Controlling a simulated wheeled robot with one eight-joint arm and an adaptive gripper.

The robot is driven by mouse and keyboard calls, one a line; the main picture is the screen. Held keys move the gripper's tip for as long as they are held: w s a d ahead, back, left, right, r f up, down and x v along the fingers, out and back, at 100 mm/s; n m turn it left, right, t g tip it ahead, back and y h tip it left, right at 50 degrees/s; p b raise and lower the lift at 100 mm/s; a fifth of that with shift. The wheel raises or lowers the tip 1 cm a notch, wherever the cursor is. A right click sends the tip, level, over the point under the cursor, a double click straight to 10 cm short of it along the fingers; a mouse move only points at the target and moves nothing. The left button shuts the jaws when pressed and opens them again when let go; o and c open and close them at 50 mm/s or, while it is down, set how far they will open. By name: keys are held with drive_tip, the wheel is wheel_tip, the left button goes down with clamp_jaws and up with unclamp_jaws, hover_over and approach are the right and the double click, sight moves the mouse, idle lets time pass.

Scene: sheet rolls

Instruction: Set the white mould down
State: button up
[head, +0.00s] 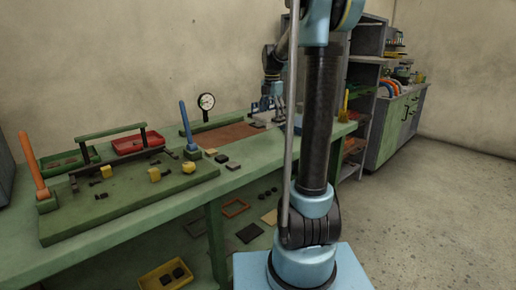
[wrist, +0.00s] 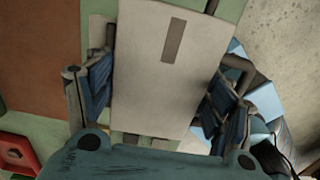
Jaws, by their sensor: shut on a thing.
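The white mould (wrist: 150,100) is a pale flat-faced block with a grey-brown slot in its top, filling the middle of the wrist view. My gripper (wrist: 165,65) is shut on it, one dark-blue finger pad on each side. In the head view my gripper (head: 268,101) is over the far part of the green bench (head: 150,208), near the brown mat (head: 225,135). The mould is small and partly hidden there. I cannot tell whether its underside touches the bench.
A dial gauge (head: 206,101) stands behind the mat. A blue post (head: 189,127) and an orange post (head: 34,166) rise from the bench nearer me. Red trays (head: 131,145) lie along the wall side. Shelves (head: 366,45) stand beyond the bench; the floor at right is clear.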

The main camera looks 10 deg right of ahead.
sight(270, 144)
drive_tip(key=shift+w+f, duration=0.1)
drive_tip(key=shift+w, duration=0.1)
drive_tip(key=shift+w+a+f, duration=0.1)
drive_tip(key=shift+a+f, duration=0.05)
drive_tip(key=shift+f, duration=4.75)
drive_tip(key=o, duration=2.1)
